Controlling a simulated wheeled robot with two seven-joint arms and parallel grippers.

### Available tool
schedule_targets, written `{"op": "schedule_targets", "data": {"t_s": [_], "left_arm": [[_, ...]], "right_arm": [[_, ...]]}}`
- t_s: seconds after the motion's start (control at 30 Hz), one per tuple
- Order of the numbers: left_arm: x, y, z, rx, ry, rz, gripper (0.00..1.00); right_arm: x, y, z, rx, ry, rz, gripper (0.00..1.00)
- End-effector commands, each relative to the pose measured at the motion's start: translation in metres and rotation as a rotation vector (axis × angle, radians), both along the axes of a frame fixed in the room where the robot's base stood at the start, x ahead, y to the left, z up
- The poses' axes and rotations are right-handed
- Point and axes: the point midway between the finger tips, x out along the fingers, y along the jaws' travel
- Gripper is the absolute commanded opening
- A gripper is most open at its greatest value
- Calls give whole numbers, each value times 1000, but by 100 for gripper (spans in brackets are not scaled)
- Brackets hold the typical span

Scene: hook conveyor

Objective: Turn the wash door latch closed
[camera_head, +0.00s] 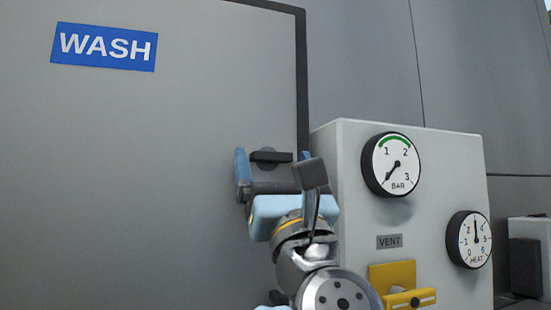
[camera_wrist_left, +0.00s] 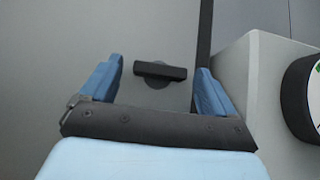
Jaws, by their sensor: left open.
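The wash door (camera_head: 130,190) is a large grey panel with a blue WASH sign (camera_head: 104,47). Its latch (camera_head: 271,157) is a short black bar lying about horizontal on a round base, near the door's right edge. The latch also shows in the left wrist view (camera_wrist_left: 160,71). My left gripper (camera_head: 272,162) is open, with its blue fingers on either side of the latch. In the left wrist view the left gripper (camera_wrist_left: 155,85) has a clear gap between each finger and the bar. I cannot tell how far the fingertips are from the door. My right gripper is not in view.
A pale control box stands right of the door (camera_head: 340,150), close to my left gripper. It carries a BAR gauge (camera_head: 391,164), a HEAT gauge (camera_head: 469,239), a VENT label (camera_head: 389,241) and a yellow fitting (camera_head: 392,277). A dark door edge (camera_head: 301,80) runs behind the gripper.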

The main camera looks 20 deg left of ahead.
Motion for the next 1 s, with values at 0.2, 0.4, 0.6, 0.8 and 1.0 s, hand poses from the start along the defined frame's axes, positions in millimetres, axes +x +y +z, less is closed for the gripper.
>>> {"op": "schedule_targets", "data": {"t_s": [0.2,0.4,0.6,0.8,1.0], "left_arm": [[1,0,0,1,0,1,89],[1,0,0,1,0,1,66],[1,0,0,1,0,1,36],[1,0,0,-9,-5,1,33],[2,-1,-1,-69,-45,2,33]], "right_arm": [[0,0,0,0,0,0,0],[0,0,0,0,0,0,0],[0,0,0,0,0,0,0],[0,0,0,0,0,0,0],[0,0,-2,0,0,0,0]]}}
